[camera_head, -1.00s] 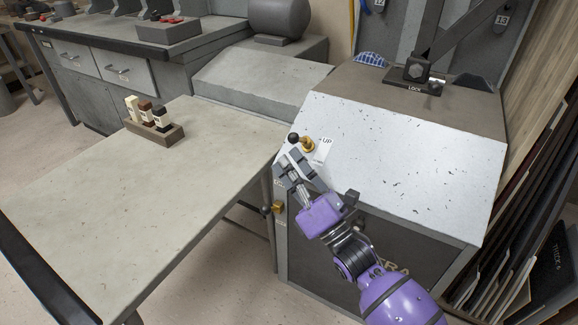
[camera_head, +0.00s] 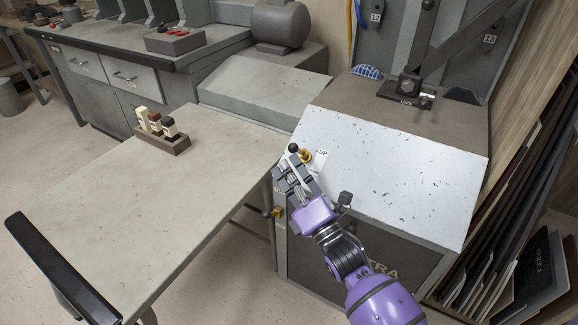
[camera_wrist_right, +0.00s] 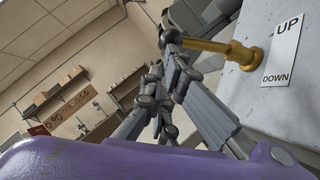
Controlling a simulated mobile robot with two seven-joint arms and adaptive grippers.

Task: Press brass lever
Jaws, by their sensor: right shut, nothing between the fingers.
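The brass lever (camera_head: 305,156) sticks out of the sloped pale top of the grey machine, near its upper left corner. It ends in a black ball knob (camera_head: 293,148). In the right wrist view the brass lever (camera_wrist_right: 220,49) runs left from its round base, beside the white UP/DOWN label (camera_wrist_right: 283,50). My right gripper (camera_head: 284,172) is shut and empty, just in front of and below the knob. In the wrist view its fingers (camera_wrist_right: 172,78) reach up close to the knob; I cannot tell whether they touch it. My left gripper is not in view.
The pale table (camera_head: 150,210) stands left of the machine, with a block holding small stamps (camera_head: 165,143) on it. A brass knob (camera_head: 277,212) sits lower on the machine's left side. A dark lever arm (camera_head: 424,45) rises behind. Leaning boards (camera_head: 520,230) fill the right.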

